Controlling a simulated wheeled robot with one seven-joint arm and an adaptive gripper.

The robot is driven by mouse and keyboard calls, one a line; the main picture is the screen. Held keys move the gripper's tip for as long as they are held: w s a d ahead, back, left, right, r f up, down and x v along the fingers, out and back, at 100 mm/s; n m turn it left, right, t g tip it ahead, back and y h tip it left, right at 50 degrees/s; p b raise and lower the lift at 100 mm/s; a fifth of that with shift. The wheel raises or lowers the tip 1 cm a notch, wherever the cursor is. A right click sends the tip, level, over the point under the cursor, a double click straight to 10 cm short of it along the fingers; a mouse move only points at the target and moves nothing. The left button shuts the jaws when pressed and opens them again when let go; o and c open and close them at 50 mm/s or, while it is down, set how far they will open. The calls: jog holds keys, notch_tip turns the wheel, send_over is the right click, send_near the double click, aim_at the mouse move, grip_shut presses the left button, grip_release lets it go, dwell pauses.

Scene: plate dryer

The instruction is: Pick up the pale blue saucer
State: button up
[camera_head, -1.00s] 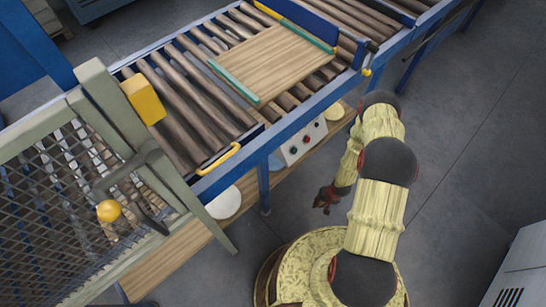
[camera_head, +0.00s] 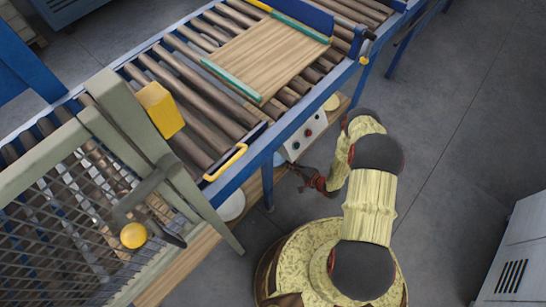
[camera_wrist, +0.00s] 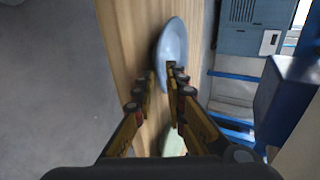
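The pale blue saucer (camera_wrist: 172,42) shows in the wrist view on a wooden shelf, just ahead of my fingertips. My gripper (camera_wrist: 162,72) is open, with a narrow gap between its fingers. The right fingertip overlaps the saucer's near edge in the picture; I cannot tell whether it touches. In the head view my gripper (camera_head: 294,169) is small and dark, at the edge of the lower shelf beneath the roller conveyor.
A pale green dish (camera_wrist: 174,143) lies nearer on the shelf (camera_wrist: 128,35). In the head view, a white plate (camera_head: 232,205) and a cream dish (camera_head: 331,103) are on the lower shelf. The conveyor frame (camera_head: 276,146), its legs and a control box (camera_head: 303,135) crowd the reach.

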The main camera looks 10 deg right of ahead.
aim_at(279, 160)
jog(key=b+x, duration=0.2)
jog(key=x, duration=0.3)
jog(key=shift+f+b, duration=0.3)
jog(key=shift+b, duration=0.05)
jog(key=shift+r, duration=0.1)
grip_shut()
